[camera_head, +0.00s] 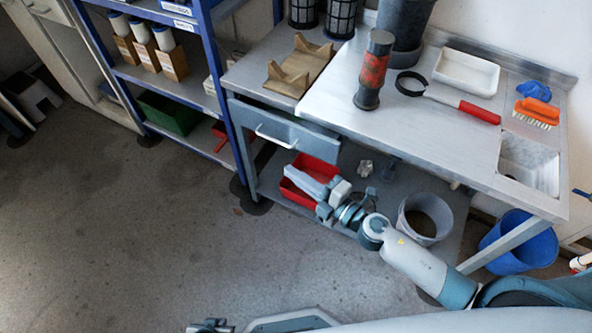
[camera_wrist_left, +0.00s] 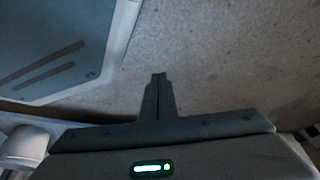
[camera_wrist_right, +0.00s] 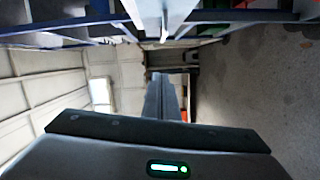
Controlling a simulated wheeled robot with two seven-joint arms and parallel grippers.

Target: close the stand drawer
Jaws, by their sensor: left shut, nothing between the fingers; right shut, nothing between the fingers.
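The stand drawer (camera_head: 285,134) is under the left part of the steel bench. Its grey front, with a pale bar handle (camera_head: 272,137), stands a little out from the bench edge, with a dark gap behind its top. My right gripper (camera_head: 300,180) is below and in front of the drawer, over the red bin, apart from the handle as far as I can tell. Its shut, empty fingers show in the right wrist view (camera_wrist_right: 159,78). My left gripper (camera_head: 210,326) is low at the bottom edge, far from the drawer. Its fingers are shut and empty in the left wrist view (camera_wrist_left: 159,78).
A blue shelf rack (camera_head: 222,110) stands close left of the drawer. A red bin (camera_head: 318,172) and a grey bucket (camera_head: 425,215) are on the lower shelf. A blue bucket (camera_head: 520,245) is at right. Open floor (camera_head: 120,235) lies at left.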

